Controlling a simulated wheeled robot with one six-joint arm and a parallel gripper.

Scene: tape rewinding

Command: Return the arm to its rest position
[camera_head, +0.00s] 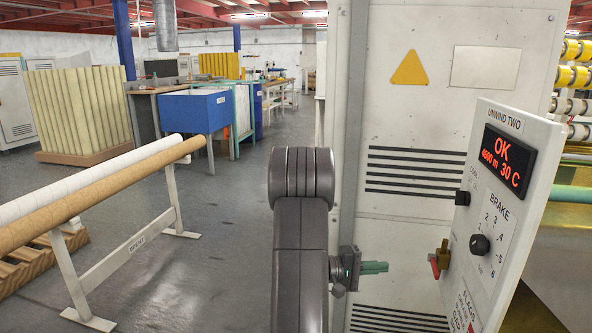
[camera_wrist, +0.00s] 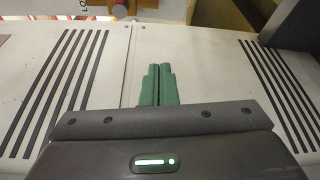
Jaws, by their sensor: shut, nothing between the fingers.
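My gripper (camera_head: 375,267) has green fingers that point right in the head view, in front of the white machine cabinet (camera_head: 405,230). The fingers are shut with nothing between them. In the wrist view the green fingers (camera_wrist: 158,84) lie side by side against a backdrop of the cabinet and its black vent slots (camera_wrist: 62,88). My dark arm stands upright in the middle of the head view and hides part of the floor and the cabinet's left edge.
A control panel (camera_head: 503,200) marked UNWIND TWO, its display reading OK, juts out at right. A rack with long rolls (camera_head: 100,185) stands at left. Grey floor (camera_head: 225,255) between rack and arm is clear.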

